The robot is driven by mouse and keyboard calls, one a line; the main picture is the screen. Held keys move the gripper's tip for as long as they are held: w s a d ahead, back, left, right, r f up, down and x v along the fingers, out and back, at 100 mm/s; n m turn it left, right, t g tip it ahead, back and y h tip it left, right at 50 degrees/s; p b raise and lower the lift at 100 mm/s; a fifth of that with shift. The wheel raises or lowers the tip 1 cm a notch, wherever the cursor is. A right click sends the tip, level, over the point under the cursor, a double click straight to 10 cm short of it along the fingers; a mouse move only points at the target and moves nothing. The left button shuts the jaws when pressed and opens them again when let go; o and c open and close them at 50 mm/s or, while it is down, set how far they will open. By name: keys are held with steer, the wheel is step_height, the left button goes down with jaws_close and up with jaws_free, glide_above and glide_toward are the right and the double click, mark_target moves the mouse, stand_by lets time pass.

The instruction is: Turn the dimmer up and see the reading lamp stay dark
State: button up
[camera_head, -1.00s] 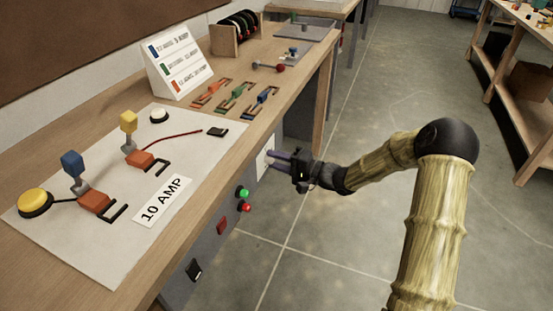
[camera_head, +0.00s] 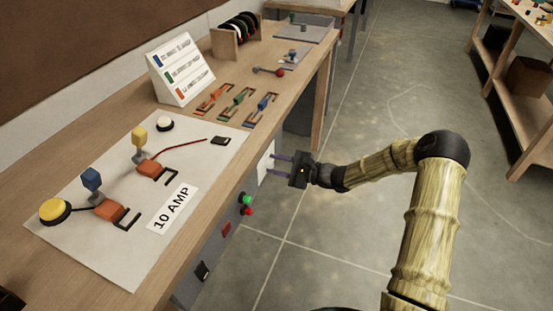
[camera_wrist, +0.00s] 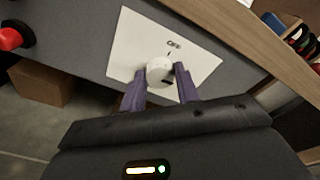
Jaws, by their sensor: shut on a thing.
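The dimmer is a white round knob (camera_wrist: 159,72) on a white plate (camera_wrist: 125,45) marked "OFF". The plate also shows on the bench's front face in the head view (camera_head: 265,163). My gripper (camera_wrist: 160,69) has its two purple fingers on either side of the knob, shut on it. In the head view my gripper (camera_head: 273,163) reaches to the plate from the right, and the knob is too small to make out. I cannot pick out a reading lamp for certain in either view.
Green (camera_head: 247,199) and red (camera_head: 247,211) buttons sit on the panel beside the plate. The bench top holds a board (camera_head: 125,262) with coloured parts and a "10 AMP" label (camera_head: 172,208). The floor right of the bench is open. A shelf unit (camera_head: 510,100) stands far right.

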steer(key=m+p, duration=0.3)
steer(key=m, duration=0.1)
steer(key=shift+d+g+p, duration=0.15)
steer(key=shift+g+p, duration=0.15)
steer(key=m+p, duration=0.2)
steer(key=m, duration=0.2)
steer(key=shift+w+f+p, duration=0.1)
steer(key=shift+f+p, duration=0.05)
steer(key=shift+p, duration=0.15)
steer(key=m, duration=0.3)
steer(key=m+y+p, duration=0.1)
steer(key=m, duration=0.2)
steer(key=m+g+p, duration=0.1)
steer(key=m, duration=0.2)
steer(key=shift+f+m, duration=0.25)
steer(key=shift+m, duration=0.15)
steer(key=shift+y, duration=0.3)
steer(key=o, duration=1)
steer(key=shift+c, duration=0.2)
steer(key=shift+r, duration=0.1)
steer(key=shift+d, duration=0.1)
